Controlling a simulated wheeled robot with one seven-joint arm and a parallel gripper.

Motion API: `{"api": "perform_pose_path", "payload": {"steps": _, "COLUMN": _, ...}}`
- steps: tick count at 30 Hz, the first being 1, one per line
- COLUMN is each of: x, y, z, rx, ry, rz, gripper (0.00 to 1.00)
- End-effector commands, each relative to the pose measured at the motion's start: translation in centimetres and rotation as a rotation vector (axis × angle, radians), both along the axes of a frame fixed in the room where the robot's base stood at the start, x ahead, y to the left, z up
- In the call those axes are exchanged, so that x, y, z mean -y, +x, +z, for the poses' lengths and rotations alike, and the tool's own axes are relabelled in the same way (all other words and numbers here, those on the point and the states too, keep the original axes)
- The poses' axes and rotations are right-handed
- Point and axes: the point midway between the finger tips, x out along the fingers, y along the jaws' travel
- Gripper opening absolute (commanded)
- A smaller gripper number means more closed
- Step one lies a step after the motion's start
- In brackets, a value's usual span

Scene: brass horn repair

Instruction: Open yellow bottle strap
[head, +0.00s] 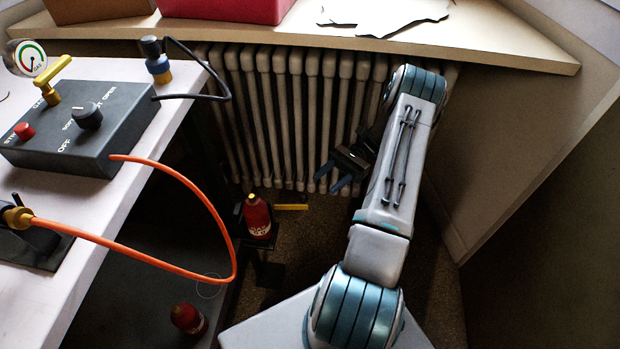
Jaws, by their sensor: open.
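A red gas bottle (257,220) with a yellow top stands upright on a dark holder (268,272) below the radiator. A short yellow bar (291,207), which looks like the bottle strap, sticks out level to the right of the bottle. I cannot tell how it is joined to the holder. My gripper (330,180) is open and empty, with dark blue-tipped fingers pointing down-left. In the picture it is above and right of the yellow bar, apart from it. The depth between them is unclear.
A white table (95,235) at left carries a dark control box (80,125) with knobs. An orange hose (150,265) loops off its edge near the bottle. A second red bottle (188,318) is low down. A radiator (300,110) and window sill (480,40) stand behind.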

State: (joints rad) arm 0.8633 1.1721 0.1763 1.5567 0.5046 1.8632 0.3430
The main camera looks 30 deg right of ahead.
Motion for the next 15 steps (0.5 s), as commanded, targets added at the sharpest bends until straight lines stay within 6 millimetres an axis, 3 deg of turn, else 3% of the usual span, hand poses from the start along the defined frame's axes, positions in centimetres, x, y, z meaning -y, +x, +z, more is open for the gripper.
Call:
{"api": "perform_pose_path", "payload": {"steps": 6, "x": 2.3, "y": -2.3, "z": 2.1, "rx": 0.001, "ry": -0.002, "rz": 0.002, "gripper": 0.45}}
{"api": "perform_pose_path", "payload": {"steps": 15, "x": 3.2, "y": -3.3, "z": 2.6, "rx": -0.001, "ry": -0.001, "rz": 0.004, "gripper": 0.45}}
